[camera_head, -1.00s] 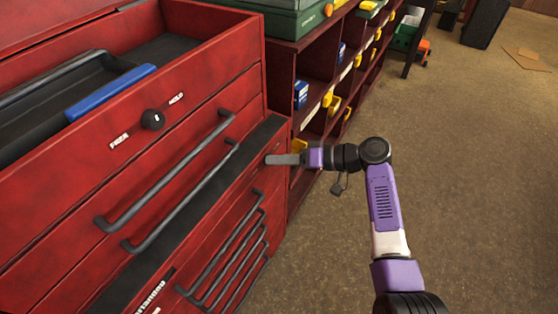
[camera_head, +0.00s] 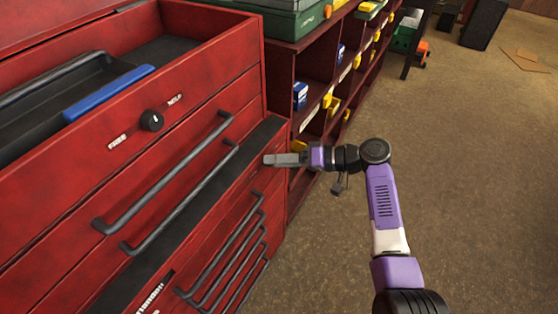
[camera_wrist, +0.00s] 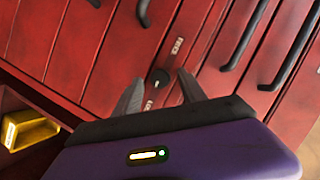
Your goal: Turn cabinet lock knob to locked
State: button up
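I see no clear contact. In the head view my gripper (camera_head: 268,160) is at the right end of the red cabinet (camera_head: 215,65), by the dark ledge. Another black knob (camera_head: 151,120), with a white mark and a label on each side, is on the upper drawer front. I cannot tell for certain whether both views show one knob.
Long dark drawer handles (camera_head: 165,172) stick out from the cabinet. The top drawer is open, with a dark tray and a blue bar (camera_head: 110,92). A shelf with yellow bins (camera_head: 333,105) stands to the right.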

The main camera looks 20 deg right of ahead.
jog(key=v, duration=0.7)
jog(key=shift+s+d+b, duration=0.25)
jog(key=shift+d+b, duration=0.05)
jog(key=shift+b, duration=0.15)
jog(key=shift+r, duration=0.1)
